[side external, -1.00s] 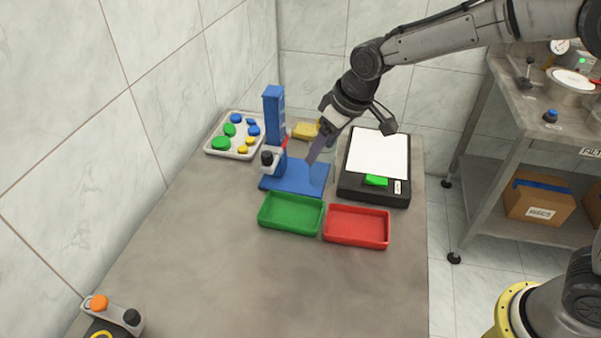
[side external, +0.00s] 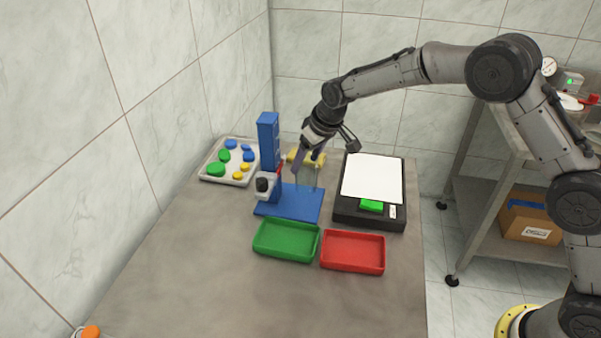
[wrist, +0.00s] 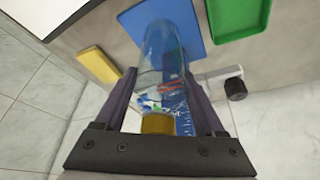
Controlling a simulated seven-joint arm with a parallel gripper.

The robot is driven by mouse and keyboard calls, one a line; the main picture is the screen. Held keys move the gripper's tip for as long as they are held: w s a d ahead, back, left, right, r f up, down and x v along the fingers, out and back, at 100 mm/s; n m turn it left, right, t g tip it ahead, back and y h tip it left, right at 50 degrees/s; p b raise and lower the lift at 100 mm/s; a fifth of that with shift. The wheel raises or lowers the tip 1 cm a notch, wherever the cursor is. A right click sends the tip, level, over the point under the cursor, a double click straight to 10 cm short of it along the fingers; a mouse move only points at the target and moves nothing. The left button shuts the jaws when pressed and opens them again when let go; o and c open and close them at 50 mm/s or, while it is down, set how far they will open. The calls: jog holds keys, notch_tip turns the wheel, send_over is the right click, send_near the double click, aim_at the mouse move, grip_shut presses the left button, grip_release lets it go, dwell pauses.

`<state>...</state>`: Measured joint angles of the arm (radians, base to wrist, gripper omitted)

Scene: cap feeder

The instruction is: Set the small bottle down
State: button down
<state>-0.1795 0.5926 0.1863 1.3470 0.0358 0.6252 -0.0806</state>
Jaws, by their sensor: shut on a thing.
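The small bottle (wrist: 163,50) is clear and see-through, with a gold-yellow end (wrist: 157,124) towards the wrist camera and small coloured patches showing in it. My gripper (wrist: 165,82) is shut on the bottle, one dark finger on each side. In the side view my gripper (side external: 299,168) is behind and above the blue base plate (side external: 286,206) of the feeder. The bottle is hard to make out there, and I cannot tell whether its far end touches anything. The plate also shows beyond the bottle in the wrist view (wrist: 198,20).
The blue column (side external: 268,138) and its black knob (side external: 262,185) stand left of my gripper. A yellow block (wrist: 98,65) lies close by. A black device (side external: 368,213), green tray (side external: 285,254), red tray (side external: 352,269) and cap tray (side external: 207,178) surround the plate.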

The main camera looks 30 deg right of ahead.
aim_at(300, 173)
jog(key=shift+w+a+f, duration=0.2)
jog(key=shift+w+f, duration=0.85)
jog(key=shift+f, duration=0.05)
jog(key=shift+w+f, duration=0.1)
jog(key=shift+f, duration=1.5)
jog(key=shift+f, duration=0.1)
grip_release()
jog(key=shift+f, duration=0.15)
jog(key=v, duration=1.2)
jog(key=shift+s+r, duration=0.2)
